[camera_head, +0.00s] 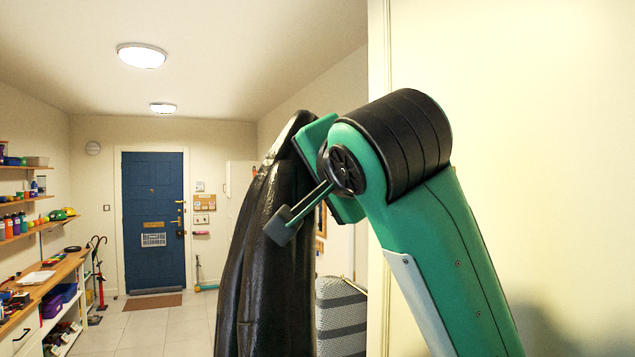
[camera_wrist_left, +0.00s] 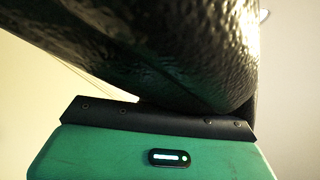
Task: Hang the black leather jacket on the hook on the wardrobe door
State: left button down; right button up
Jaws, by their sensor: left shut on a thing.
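The black leather jacket (camera_head: 265,275) hangs down in the middle of the head view, its narrow top near my left gripper (camera_head: 305,142). The gripper is shut on the jacket's upper part; the jacket hides the fingertips. In the left wrist view, the dark grainy leather (camera_wrist_left: 180,50) fills the upper middle, right against the black edge of my green gripper (camera_wrist_left: 155,118). I cannot make out a hook or identify the wardrobe door in either view. My right gripper is not in view.
A pale flat panel (camera_head: 530,130) stands close on the right, behind my arm. A grey patterned object (camera_head: 341,318) is behind the jacket. Shelves with bottles (camera_head: 12,225) and a wooden counter (camera_head: 50,275) line the left. Open tiled floor leads to a blue door (camera_head: 153,205).

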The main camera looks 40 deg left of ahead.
pick_arm(q)
jog(key=w+d+f+b, duration=0.1)
jog(key=w+d, duration=0.4)
jog(key=w, duration=0.6)
jog(key=shift+w+f+b, duration=0.3)
jog(key=shift+w+b, duration=0.1)
jog(key=shift+b, duration=0.1)
dwell(1.1)
dwell(0.5)
jog(key=c, duration=1.5)
grip_release()
jog(key=shift+s, duration=0.1)
jog(key=b+v, duration=0.5)
jog(key=v, duration=0.9)
